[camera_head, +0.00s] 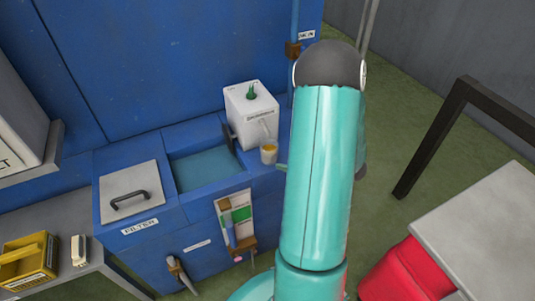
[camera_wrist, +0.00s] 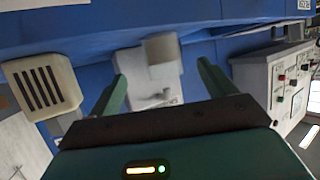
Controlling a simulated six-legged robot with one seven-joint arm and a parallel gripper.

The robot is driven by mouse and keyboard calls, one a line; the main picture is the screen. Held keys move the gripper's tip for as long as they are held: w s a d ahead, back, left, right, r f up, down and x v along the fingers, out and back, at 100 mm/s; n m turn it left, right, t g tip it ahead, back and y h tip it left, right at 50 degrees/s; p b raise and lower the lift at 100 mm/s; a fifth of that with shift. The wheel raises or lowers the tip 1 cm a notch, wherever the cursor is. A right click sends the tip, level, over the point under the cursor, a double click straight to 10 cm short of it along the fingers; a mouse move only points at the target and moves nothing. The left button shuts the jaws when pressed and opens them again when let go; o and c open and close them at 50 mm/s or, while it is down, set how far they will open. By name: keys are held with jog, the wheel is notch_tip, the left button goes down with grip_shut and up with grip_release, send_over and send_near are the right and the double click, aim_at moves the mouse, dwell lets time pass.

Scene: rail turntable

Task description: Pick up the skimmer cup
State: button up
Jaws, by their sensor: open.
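The skimmer cup (camera_head: 268,152) is a small pale cup with yellowish contents. It stands upright on the right edge of the blue tank, below the sloping chute of a white box (camera_head: 248,112) with a green knob. In the wrist view my gripper (camera_wrist: 160,72) is open, its two green fingers apart with nothing held between them. A white boxy shape (camera_wrist: 145,80) with a pale grey block lies beyond the fingers; I cannot tell whether that block is the cup. In the head view my teal arm hides most of the gripper, just right of the cup.
The blue tank (camera_head: 165,220) has an open liquid-filled bay and a grey lid with a black handle (camera_head: 130,199). A yellow box (camera_head: 28,262) sits on the left bench. A grey table (camera_head: 490,235) with a red container (camera_head: 405,272) below stands at right. Green floor lies between.

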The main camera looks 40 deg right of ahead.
aim_at(270, 154)
jog(key=x, duration=0.9)
jog(key=shift+w+a, duration=0.15)
jog(key=shift+w, duration=0.1)
jog(key=shift+c, duration=0.4)
jog(key=c, duration=1)
